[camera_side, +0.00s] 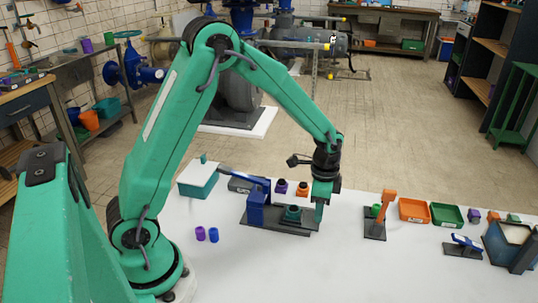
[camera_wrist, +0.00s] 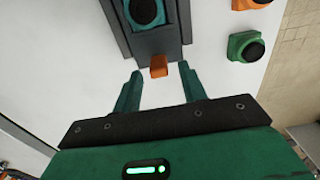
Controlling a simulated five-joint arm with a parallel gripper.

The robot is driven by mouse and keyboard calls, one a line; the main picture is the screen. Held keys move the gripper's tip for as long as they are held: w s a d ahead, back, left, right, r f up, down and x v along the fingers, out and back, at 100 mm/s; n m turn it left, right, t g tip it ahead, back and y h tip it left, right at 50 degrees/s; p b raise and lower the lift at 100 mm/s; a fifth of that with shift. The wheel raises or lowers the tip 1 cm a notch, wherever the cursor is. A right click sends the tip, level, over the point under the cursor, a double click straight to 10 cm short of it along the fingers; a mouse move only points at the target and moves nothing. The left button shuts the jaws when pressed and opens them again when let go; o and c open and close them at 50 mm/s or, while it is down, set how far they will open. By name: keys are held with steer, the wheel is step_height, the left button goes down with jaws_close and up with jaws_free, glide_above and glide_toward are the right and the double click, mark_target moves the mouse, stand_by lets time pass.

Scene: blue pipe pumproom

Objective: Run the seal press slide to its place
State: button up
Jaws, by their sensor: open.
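The seal press stands on the white table, with a blue upright (camera_side: 256,206) and a blue lever on a dark grey base (camera_side: 278,228). A teal round piece (camera_side: 293,213) sits on the base. In the wrist view the grey slide track (camera_wrist: 159,47) shows a blue and teal round piece (camera_wrist: 146,12) with a dark centre. A small orange tab (camera_wrist: 158,67) sticks out from the slide's near end. My gripper (camera_wrist: 158,75) is open, its teal fingers on either side of the tab with gaps. In the side view my gripper (camera_side: 321,208) is at the press's right end.
Purple (camera_side: 281,187) and orange (camera_side: 302,188) pots stand behind the press; a green pot (camera_wrist: 246,47) shows right of my fingers. An orange-posted stand (camera_side: 388,203) and orange tray (camera_side: 413,210) are to the right. The front table is clear.

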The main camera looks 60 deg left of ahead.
step_height(320, 180, up, 6)
steer(key=shift+r, duration=0.25)
stand_by(0.5)
steer(key=shift+s+r, duration=0.25)
steer(key=shift+r, duration=0.2)
steer(key=s+a+r+n+t, duration=0.1)
steer(key=s+r+n, duration=0.3)
steer(key=s, duration=0.6)
steer(key=s+a+r+n+t, duration=0.1)
steer(key=s+r+n+t, duration=0.3)
steer(key=s+r, duration=0.5)
steer(key=shift+s+n+t, duration=0.3)
steer(key=shift+s+n, duration=0.2)
steer(key=shift+s, duration=0.1)
